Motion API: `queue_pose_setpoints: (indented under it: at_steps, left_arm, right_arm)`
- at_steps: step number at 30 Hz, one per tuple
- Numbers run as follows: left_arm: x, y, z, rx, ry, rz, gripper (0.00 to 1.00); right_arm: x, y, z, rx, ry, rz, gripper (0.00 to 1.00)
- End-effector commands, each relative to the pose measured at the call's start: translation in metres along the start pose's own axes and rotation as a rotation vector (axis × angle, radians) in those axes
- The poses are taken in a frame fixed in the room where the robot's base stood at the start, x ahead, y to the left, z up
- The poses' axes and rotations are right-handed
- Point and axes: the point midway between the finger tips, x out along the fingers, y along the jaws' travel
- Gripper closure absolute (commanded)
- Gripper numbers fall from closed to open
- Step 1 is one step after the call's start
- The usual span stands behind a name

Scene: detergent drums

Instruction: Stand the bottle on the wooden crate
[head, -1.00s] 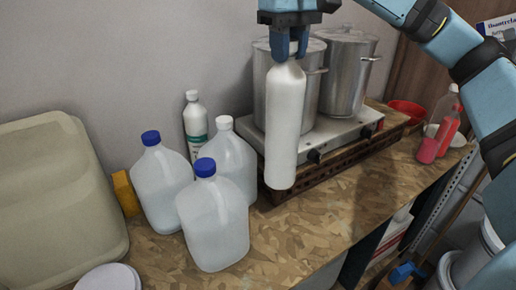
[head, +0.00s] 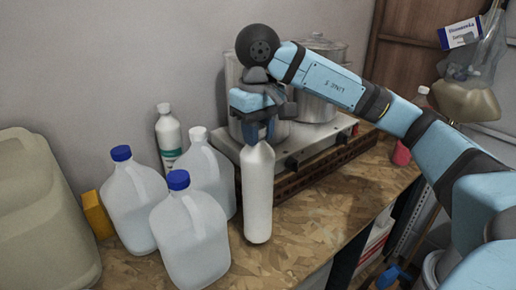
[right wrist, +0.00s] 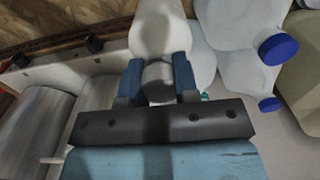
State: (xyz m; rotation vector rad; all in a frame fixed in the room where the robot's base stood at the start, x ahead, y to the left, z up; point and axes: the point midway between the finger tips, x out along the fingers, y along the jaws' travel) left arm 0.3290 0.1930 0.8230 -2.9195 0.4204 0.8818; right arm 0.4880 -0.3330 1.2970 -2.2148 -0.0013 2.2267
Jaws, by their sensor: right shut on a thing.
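The white bottle (head: 258,195) hangs upright under my right gripper (head: 259,130), which is shut on its neck. In the head view its base shows over the table, in front of the crate's left end; I cannot tell whether it touches the table. The right wrist view shows the bottle (right wrist: 160,30) between both fingers (right wrist: 157,82). The brown slatted wooden crate (head: 325,166) lies under a metal stove. The bottle hides part of the crate's left end. My left gripper is not in view.
The stove (head: 322,145) carries two metal pots (head: 318,100). Several white jugs (head: 190,235) stand close left of the bottle, with a green-labelled bottle (head: 168,135) behind. A beige canister (head: 40,210) is far left. The tabletop (head: 315,225) is bare to the bottle's right.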

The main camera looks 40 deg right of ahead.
Motion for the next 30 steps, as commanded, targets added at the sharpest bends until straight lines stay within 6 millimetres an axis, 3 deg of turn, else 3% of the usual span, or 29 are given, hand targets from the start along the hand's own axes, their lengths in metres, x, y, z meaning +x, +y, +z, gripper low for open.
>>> queue_pose_setpoints:
  at_steps: [11, 25, 26, 28, 30]
  left_arm:
    - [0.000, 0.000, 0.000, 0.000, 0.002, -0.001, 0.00]
    - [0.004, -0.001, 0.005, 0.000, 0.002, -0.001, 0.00]
    - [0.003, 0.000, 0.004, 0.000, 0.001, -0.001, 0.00]
    - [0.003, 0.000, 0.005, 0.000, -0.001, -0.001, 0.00]
    - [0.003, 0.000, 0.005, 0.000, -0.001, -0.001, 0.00]
  right_arm:
    - [0.033, 0.000, 0.000, 0.000, 0.002, 0.000, 1.00]
    - [0.040, 0.000, 0.000, 0.000, 0.004, 0.000, 1.00]
    - [0.039, 0.000, 0.000, 0.000, 0.001, 0.000, 0.65]
    - [0.039, 0.000, 0.000, 0.000, 0.001, 0.000, 0.52]
    - [0.039, 0.000, 0.000, 0.000, 0.001, 0.000, 0.51]
